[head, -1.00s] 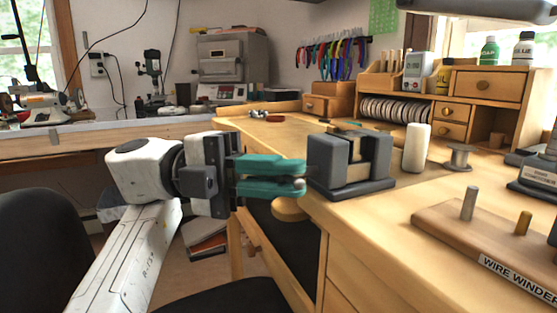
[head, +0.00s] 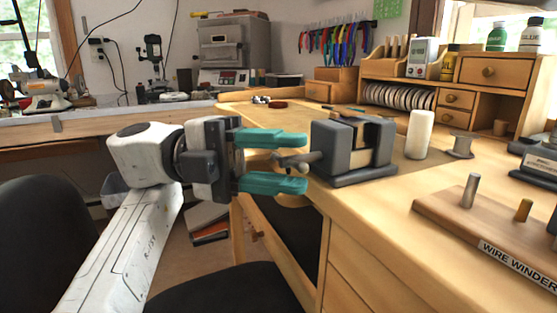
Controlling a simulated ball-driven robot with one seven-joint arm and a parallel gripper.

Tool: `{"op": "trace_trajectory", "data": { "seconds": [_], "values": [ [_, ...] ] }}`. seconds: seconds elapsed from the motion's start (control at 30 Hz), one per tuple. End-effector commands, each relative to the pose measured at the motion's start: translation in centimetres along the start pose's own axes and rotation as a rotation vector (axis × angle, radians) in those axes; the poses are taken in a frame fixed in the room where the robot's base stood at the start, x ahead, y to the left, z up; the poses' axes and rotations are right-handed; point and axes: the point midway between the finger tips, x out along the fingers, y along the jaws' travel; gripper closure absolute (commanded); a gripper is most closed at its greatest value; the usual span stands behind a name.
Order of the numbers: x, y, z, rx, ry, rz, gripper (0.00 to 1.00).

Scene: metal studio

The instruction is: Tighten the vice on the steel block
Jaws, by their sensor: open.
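The dark grey vice (head: 331,152) stands on the wooden bench near its left edge. A tan-looking piece shows between its jaws; I cannot tell whether this is the steel block. The vice's grey handle (head: 293,160) sticks out to the left from the vice. My gripper (head: 304,162), with teal fingers, reaches in from the left. It is open, one finger above and one below the handle, with visible space to each. The fingertips end just left of the vice body.
The wire winder board (head: 480,225) lies front right. A wooden organiser (head: 505,72) and a plier rack stand behind. A dark chair (head: 225,289) is below my arm.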

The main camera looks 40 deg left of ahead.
Motion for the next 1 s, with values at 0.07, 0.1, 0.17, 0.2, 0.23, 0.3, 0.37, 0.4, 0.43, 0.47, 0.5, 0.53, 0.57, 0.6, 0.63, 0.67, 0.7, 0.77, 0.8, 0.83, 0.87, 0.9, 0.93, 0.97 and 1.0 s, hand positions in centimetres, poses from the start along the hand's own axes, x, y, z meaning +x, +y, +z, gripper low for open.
{"op": "trace_trajectory", "data": {
  "seconds": [0.07,0.1,0.17,0.2,0.23,0.3,0.37,0.4,0.43,0.47,0.5,0.53,0.57,0.6,0.63,0.67,0.7,0.77,0.8,0.83,0.87,0.9,0.93,0.97,1.0],
  "values": [
    [0.03,0.04,0.04,-0.001,0.000,0.000,0.59],
    [0.03,0.05,0.05,-0.001,0.000,0.000,0.59],
    [0.04,0.06,0.06,-0.001,-0.001,0.000,0.59],
    [0.05,0.06,0.07,-0.001,-0.001,0.000,0.59],
    [0.05,0.06,0.07,-0.001,-0.001,0.000,0.59],
    [0.06,0.11,0.09,-0.002,-0.001,-0.001,0.59],
    [0.06,0.20,0.10,-0.005,-0.001,-0.004,0.59],
    [0.06,0.26,0.11,-0.007,0.000,-0.007,0.59],
    [0.06,0.31,0.12,-0.009,0.000,-0.011,0.59],
    [0.07,0.38,0.13,-0.013,0.000,-0.015,0.59],
    [0.09,0.43,0.15,-0.019,0.001,-0.020,0.59],
    [0.10,0.49,0.16,-0.023,0.001,-0.025,0.59],
    [0.09,0.49,0.15,-0.029,0.001,-0.032,0.59],
    [0.07,0.54,0.15,-0.036,0.001,-0.040,0.59],
    [0.08,0.54,0.15,-0.042,0.000,-0.045,0.59],
    [0.07,0.53,0.15,-0.047,0.001,-0.052,0.59],
    [0.10,0.51,0.16,-0.055,0.001,-0.059,0.59],
    [0.07,0.51,0.15,-0.067,0.001,-0.071,0.59],
    [0.07,0.49,0.16,-0.075,0.000,-0.078,0.59],
    [0.07,0.46,0.16,-0.080,0.001,-0.084,0.59],
    [0.08,0.47,0.17,-0.086,0.001,-0.089,0.59],
    [0.05,0.48,0.16,-0.093,0.001,-0.098,0.59],
    [0.06,0.45,0.16,-0.098,0.000,-0.102,0.59],
    [0.06,0.44,0.16,-0.104,0.000,-0.107,0.59],
    [0.07,0.44,0.17,-0.110,0.001,-0.113,0.59]
  ]
}}
